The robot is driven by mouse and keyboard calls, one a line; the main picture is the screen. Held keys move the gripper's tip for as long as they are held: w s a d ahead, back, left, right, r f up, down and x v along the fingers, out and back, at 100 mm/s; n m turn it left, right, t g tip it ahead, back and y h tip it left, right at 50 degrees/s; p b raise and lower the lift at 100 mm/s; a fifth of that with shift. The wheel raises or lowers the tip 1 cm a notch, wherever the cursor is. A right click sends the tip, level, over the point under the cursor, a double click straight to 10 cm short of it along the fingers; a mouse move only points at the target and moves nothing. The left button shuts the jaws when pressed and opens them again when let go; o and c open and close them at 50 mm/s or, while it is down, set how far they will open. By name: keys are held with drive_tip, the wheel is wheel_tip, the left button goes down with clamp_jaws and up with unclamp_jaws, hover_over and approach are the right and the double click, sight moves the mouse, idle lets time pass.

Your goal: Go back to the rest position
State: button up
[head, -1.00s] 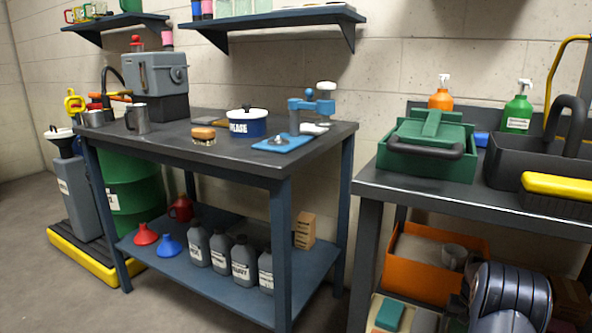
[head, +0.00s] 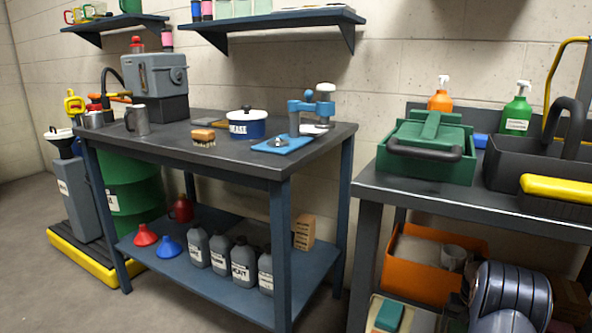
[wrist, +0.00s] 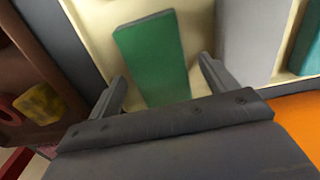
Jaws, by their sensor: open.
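In the wrist view my gripper (wrist: 162,88) is open, its two dark fingers spread apart. A green block (wrist: 150,55) shows beyond and between the fingers, on a cream surface. I cannot tell how far off it is, and no contact shows. In the head view only a dark rounded part of my arm shows at the bottom right, in front of the right bench; the gripper itself is not visible there.
The right bench (head: 450,203) carries a green toolbox (head: 430,150) and a black caddy. An orange bin (head: 425,275) sits beneath it. The left bench (head: 215,145) holds a white-and-blue pot (head: 247,126), a brush and a blue stand. Open floor lies at the lower left.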

drive_tip(key=shift+f+p, duration=0.45)
drive_tip(key=shift+p, duration=0.15)
